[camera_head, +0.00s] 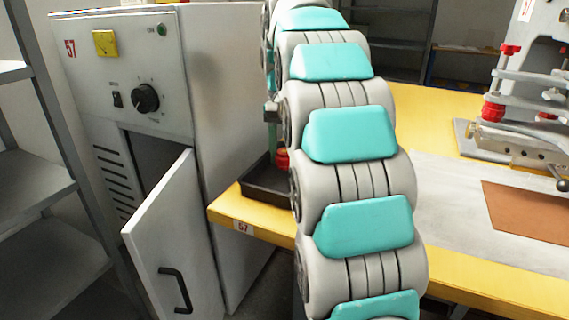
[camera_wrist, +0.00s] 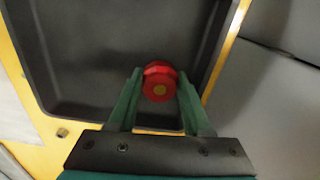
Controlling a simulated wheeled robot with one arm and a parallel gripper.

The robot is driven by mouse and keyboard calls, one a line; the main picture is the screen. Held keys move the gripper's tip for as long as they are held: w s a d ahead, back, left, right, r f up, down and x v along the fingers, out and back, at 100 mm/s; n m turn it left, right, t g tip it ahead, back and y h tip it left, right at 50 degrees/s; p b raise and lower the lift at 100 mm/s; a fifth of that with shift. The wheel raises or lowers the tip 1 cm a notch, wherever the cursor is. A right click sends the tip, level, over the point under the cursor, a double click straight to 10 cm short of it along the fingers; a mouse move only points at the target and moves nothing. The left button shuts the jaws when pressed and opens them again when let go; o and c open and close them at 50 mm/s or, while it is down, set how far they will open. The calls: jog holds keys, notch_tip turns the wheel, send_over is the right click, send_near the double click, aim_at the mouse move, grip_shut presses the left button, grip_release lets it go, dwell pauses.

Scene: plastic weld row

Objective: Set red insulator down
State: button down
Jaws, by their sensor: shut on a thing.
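In the head view the red insulator (camera_head: 282,159) shows in part at the tray (camera_head: 262,200), beside my arm. My arm hides most of my gripper there.
The tray lies on the near left corner of a yellow table (camera_head: 460,262). A grey cabinet (camera_head: 190,90) with its small door (camera_head: 165,245) open stands to the left. A machine with red parts (camera_head: 510,110) and a brown sheet (camera_head: 525,210) are on the right.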

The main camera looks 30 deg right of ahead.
jog(key=shift+f, duration=1.3)
jog(key=shift+f, duration=0.1)
jog(key=shift+c, duration=1.7)
grip_release()
